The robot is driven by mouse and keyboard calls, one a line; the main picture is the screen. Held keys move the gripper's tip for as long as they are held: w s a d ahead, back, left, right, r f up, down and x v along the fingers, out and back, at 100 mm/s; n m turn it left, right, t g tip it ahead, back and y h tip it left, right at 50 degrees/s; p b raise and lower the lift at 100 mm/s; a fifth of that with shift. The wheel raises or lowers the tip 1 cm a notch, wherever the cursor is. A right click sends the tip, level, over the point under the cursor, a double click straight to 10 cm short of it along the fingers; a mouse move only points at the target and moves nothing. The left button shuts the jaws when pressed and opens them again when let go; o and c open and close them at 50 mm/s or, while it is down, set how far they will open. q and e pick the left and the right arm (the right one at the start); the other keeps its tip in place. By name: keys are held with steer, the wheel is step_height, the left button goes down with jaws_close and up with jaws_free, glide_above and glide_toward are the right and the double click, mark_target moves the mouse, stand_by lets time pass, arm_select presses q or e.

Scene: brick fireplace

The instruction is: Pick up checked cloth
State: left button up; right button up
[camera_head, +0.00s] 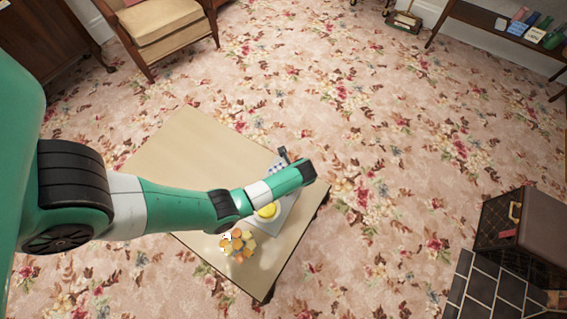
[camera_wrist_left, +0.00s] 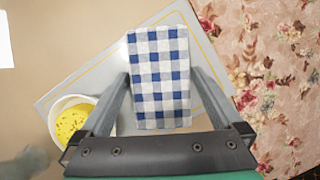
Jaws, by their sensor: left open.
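The blue-and-white checked cloth (camera_wrist_left: 160,60) lies folded on a pale grey tray (camera_wrist_left: 85,80) in the left wrist view. In the head view only a small part of the cloth (camera_head: 277,167) shows beside my arm, on the tray (camera_head: 284,217). My left gripper (camera_wrist_left: 161,76) is open, with one finger along each side of the cloth, and nothing is gripped. Its height above the cloth is hard to tell. In the head view my wrist hides most of this left gripper (camera_head: 284,156). My right gripper is in neither view.
A white bowl with yellow contents (camera_wrist_left: 72,120) stands on the tray, left of the fingers. Orange and white flowers (camera_head: 237,244) stand near the front of the low table (camera_head: 190,140). The table's far left part is clear. A dark case (camera_head: 530,225) is at right.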

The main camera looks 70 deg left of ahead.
arm_select(q)
steer(key=shift+w+r, duration=0.1)
steer(key=c, duration=1.3)
steer(key=shift+o, duration=0.2)
steer(key=shift+r+p, duration=0.35)
steer(key=shift+p, duration=0.1)
step_height(320, 180, up, 3)
steer(key=shift+f+p, duration=0.1)
steer(key=shift+p, duration=0.9)
steer(key=d+r+p, duration=0.8)
steer(key=d+r, duration=0.2)
steer(key=d, duration=0.4)
step_height(320, 180, up, 43)
steer(key=p, duration=4.4)
steer(key=shift+s, duration=0.4)
steer(key=shift+r, duration=0.1)
